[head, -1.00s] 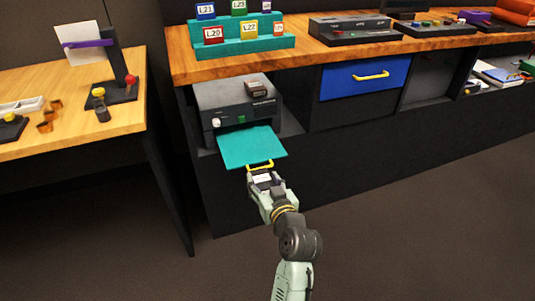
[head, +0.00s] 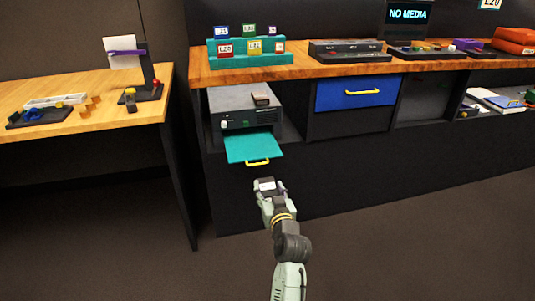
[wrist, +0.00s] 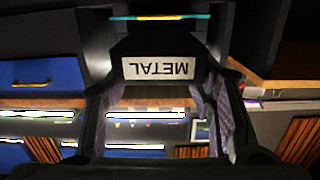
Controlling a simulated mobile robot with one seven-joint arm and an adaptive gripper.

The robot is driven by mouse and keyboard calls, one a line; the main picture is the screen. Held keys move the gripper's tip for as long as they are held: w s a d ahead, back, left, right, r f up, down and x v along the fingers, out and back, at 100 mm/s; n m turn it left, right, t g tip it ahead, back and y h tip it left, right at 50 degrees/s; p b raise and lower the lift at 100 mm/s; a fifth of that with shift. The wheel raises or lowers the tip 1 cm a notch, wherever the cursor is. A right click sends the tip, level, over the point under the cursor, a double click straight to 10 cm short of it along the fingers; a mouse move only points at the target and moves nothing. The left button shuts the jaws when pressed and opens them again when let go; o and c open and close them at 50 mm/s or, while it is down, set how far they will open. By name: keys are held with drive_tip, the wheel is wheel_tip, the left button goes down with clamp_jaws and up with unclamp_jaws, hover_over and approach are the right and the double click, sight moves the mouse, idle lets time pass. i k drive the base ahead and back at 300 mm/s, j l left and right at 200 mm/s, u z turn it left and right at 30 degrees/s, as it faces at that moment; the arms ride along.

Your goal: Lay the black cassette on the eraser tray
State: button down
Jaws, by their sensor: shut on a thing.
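A black cassette with a white label reading METAL, upside down in the wrist view (wrist: 157,69), is held between the fingers of my gripper. In the head view my gripper (head: 268,186) is in front of and below the eraser tray, clear of it. The cassette shows there only as a small dark shape with a pale label. The teal eraser tray (head: 254,148) sticks out of the front of a dark grey machine and looks empty. It has a yellow handle (head: 257,162) at its front edge. In the wrist view the tray shows edge-on beyond the cassette.
The grey machine (head: 236,113) sits in a shelf bay, with a small brown box (head: 261,99) on top. A blue drawer (head: 355,94) is to its right. A wooden table (head: 100,107) stands at the left. The floor in front is clear.

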sight(252, 145)
drive_tip(key=i+j, duration=0.35)
drive_tip(key=i, duration=0.15)
drive_tip(key=i+j, duration=0.3)
drive_tip(key=i, duration=0.25)
